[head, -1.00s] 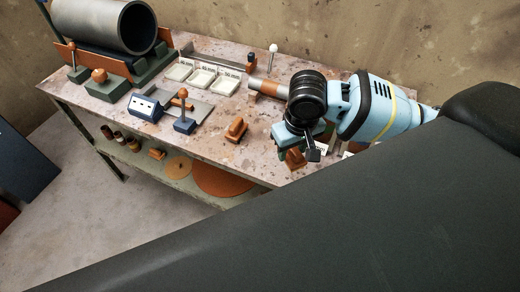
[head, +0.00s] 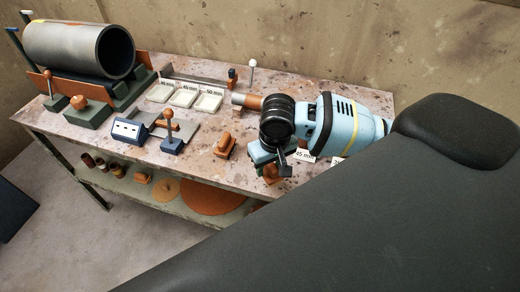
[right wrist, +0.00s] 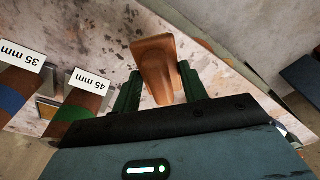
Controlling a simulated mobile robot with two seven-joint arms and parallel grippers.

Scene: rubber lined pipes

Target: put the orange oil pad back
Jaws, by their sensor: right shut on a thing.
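My right gripper (head: 274,166) is over the front right part of the bench, pointing down. In the right wrist view its two green fingers (right wrist: 161,88) are shut on an orange block-shaped pad (right wrist: 155,58). The pad also shows below the gripper in the head view (head: 271,175), partly hidden by it. I cannot tell whether it touches the bench top. A second orange block with a raised grip (head: 225,146) stands on the bench to the left of the gripper. My left gripper is not in view.
The bench (head: 195,160) holds a large grey pipe (head: 75,48) in a cradle, white trays (head: 183,97), a blue device (head: 128,131) and an upright tool (head: 171,140). Size labels (head: 304,155) and banded pipe pieces (right wrist: 80,120) are beside the gripper. Orange discs (head: 213,198) lie on the lower shelf.

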